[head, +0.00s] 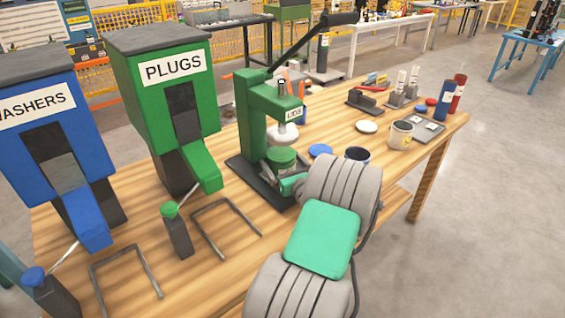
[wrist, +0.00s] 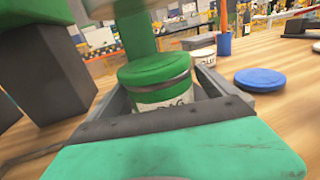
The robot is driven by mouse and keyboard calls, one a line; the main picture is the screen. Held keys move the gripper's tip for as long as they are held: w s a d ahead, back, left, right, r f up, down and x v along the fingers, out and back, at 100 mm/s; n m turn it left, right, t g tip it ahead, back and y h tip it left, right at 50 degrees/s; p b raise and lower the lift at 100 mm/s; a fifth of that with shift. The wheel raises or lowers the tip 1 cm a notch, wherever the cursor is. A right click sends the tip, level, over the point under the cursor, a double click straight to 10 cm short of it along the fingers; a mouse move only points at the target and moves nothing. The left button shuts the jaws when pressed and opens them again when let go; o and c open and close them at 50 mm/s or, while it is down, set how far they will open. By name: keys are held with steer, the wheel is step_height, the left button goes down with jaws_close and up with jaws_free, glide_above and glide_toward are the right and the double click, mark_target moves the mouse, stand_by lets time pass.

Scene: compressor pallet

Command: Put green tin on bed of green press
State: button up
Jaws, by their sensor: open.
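The green press (head: 252,110) stands on the table with its lever raised, a "LIDS" sign on its head and a dark base (head: 250,178). The green tin (head: 282,157), with a green lid and a white label, stands upright below the press's pale round ram, apparently on the bed. In the wrist view the tin (wrist: 158,82) stands between the dark fingers of my gripper (wrist: 165,92). My gripper is open, with a finger on either side of the tin and a visible gap at the right. The tin's foot and the bed under it are hidden by my gripper.
A green "PLUGS" dispenser (head: 165,95) and blue "WASHERS" dispenser (head: 45,130) stand left of the press. A blue lid (head: 320,150), a dark blue-rimmed tin (head: 357,155) and a white tin (head: 401,135) are to the right. Metal frames (head: 225,228) stand at the table's front.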

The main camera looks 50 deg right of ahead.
steer(key=shift+s+r, duration=0.1)
steer(key=shift+r, duration=0.05)
steer(key=v, duration=1.1)
steer(key=shift+s+a, duration=0.2)
steer(key=shift+s, duration=0.15)
